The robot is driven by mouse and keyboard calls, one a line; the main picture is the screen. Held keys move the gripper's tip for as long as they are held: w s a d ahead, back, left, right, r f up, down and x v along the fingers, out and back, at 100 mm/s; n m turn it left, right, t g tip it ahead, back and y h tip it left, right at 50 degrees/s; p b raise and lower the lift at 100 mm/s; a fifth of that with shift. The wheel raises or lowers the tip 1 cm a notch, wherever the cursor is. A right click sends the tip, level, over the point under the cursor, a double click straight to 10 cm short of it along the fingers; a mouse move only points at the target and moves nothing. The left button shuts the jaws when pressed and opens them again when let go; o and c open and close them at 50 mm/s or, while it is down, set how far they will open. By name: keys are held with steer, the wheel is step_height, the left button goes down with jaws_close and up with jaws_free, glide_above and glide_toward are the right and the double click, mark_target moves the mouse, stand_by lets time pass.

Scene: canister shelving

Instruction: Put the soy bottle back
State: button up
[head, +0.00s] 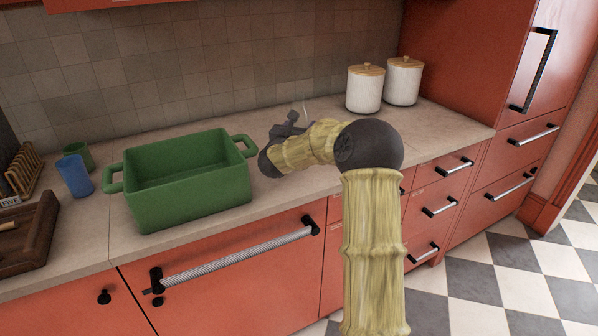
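I do not see a soy bottle that I can make out in the head view. My gripper (290,124) is over the counter, just right of the green bin, at the end of my arm. It is small and dark, and partly hidden by my own wrist. A thin pale sliver shows beside it, too small to identify. Whether the fingers are open, or hold anything, cannot be told.
A green two-handled bin (190,203) stands on the counter (290,192). Left of it are a blue cup (75,176), a green cup (77,153), a toast rack (22,170) and a dark wooden tray (30,240). Two white canisters (364,91) (403,82) stand at the back right.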

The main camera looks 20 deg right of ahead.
step_height(320, 180, down, 5)
steer(key=shift+a+f, duration=0.15)
steer(key=shift+f, duration=0.05)
steer(key=shift+w+f, duration=0.1)
steer(key=shift+f, duration=0.3)
steer(key=shift+f, duration=0.1)
step_height(320, 180, down, 4)
steer(key=shift+r, duration=0.2)
steer(key=o, duration=1.1)
steer(key=shift+o, duration=0.2)
